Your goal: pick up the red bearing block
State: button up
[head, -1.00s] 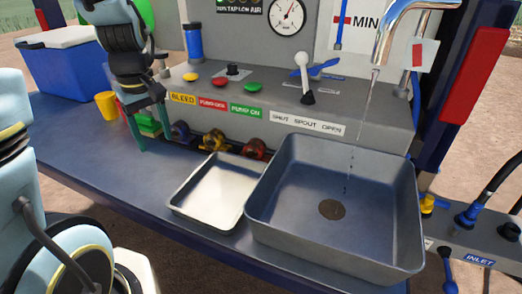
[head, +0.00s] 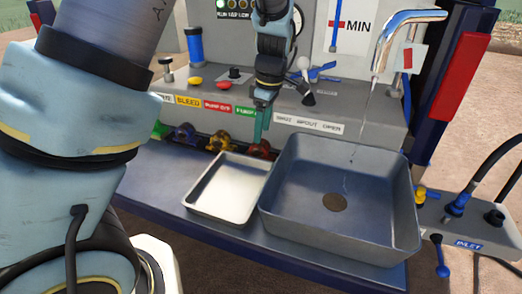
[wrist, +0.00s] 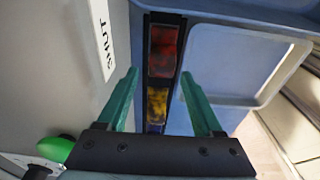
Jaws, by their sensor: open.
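The red bearing block (head: 261,149) sits at the right end of a row of coloured blocks at the foot of the grey panel. In the wrist view the red block (wrist: 163,50) lies in a dark slot, just beyond the fingertips. My gripper (head: 258,137) is above the row, in front of the panel, with its green fingers pointing down. In the wrist view my gripper (wrist: 160,74) is open and empty, fingers spread on either side of the slot. The fingers partly hide the red block in the head view.
A yellow block (wrist: 157,105) and a blue block (head: 184,134) are in the same row. A shallow metal tray (head: 205,213) lies just in front, beside a deep sink basin (head: 340,255) under a running spout (head: 388,40). The panel (head: 375,125) stands close behind, with levers and buttons.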

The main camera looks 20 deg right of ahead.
aim_at(260, 145)
jog(key=shift+w+a+f+p, duration=0.1)
jog(key=shift+f+p, duration=0.2)
jog(key=shift+f, duration=0.75)
jog(key=shift+s+a+f+p, duration=0.15)
jog(key=shift+f+p, duration=0.15)
jog(key=shift+f, duration=0.7)
jog(key=shift+w+a+f+p, duration=0.15)
jog(key=shift+f+p, duration=0.15)
jog(key=shift+f, duration=0.75)
jog(key=shift+c, duration=0.2)
grip_shut()
